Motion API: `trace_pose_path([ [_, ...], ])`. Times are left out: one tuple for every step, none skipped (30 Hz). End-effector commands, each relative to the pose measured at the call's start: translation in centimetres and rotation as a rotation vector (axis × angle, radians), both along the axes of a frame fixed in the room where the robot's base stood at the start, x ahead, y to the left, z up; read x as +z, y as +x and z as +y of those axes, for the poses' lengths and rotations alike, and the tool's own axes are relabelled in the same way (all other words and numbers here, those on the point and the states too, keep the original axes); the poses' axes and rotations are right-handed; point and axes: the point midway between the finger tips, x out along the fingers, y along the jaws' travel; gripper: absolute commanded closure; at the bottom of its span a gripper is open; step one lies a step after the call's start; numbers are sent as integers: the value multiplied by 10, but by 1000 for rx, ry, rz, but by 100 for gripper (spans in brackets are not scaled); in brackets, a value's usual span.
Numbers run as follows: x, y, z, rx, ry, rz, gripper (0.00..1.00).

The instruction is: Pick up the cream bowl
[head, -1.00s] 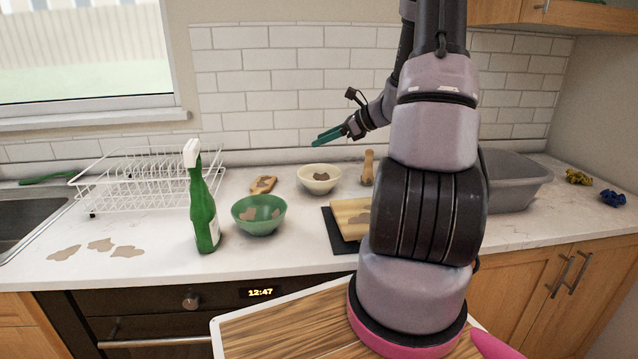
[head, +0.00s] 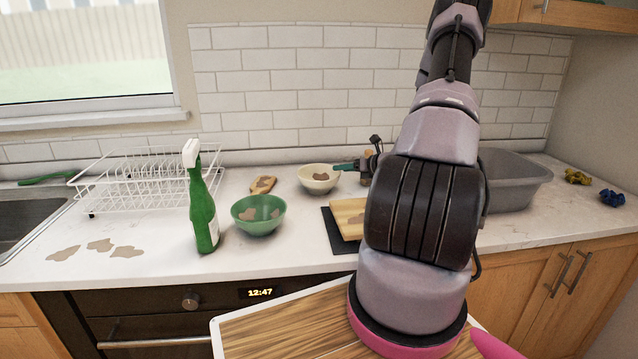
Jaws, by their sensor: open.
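The cream bowl (head: 318,187) stands upright on the counter near the tiled back wall, with a brown patch inside it. My gripper (head: 343,166) is at the bowl's right side, at about rim height, with its teal fingers pointing left toward the rim. It is open. I cannot tell whether a finger overlaps or touches the rim. My arm hides part of the counter to the right of the gripper.
A green bowl (head: 258,223) and a green spray bottle (head: 203,208) stand in front and left. A sponge-like block (head: 263,184) lies left of the cream bowl. A wooden board (head: 347,219) on a dark mat, a white dish rack (head: 140,185) and a grey basin (head: 517,183) also occupy the counter.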

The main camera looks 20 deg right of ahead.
Motion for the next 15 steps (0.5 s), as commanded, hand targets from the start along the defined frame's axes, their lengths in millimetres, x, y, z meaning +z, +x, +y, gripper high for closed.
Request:
trace_pose_path([
  [-1, 2, 1, 1, 0, -1, 51],
  [-1, 4, 3, 2, 0, 0, 51],
  [-2, 8, 4, 2, 0, 0, 51],
  [-3, 11, 6, 2, 0, -1, 51],
  [-4, 14, 7, 1, 1, -1, 51],
  [-6, 20, 10, 2, 0, -1, 51],
  [-8, 24, 12, 3, 0, -1, 51],
  [-9, 28, 14, 3, 1, -1, 51],
  [-11, 34, 16, 3, 0, -1, 51],
  [-13, 37, 17, 4, -1, 0, 51],
  [-14, 40, 19, 2, 0, 0, 51],
  [-15, 43, 20, 2, 1, 0, 51],
  [-15, 45, 20, 2, 0, -1, 51],
  [-15, 45, 20, 1, 0, -1, 51],
  [-15, 45, 20, 1, 0, -1, 51],
])
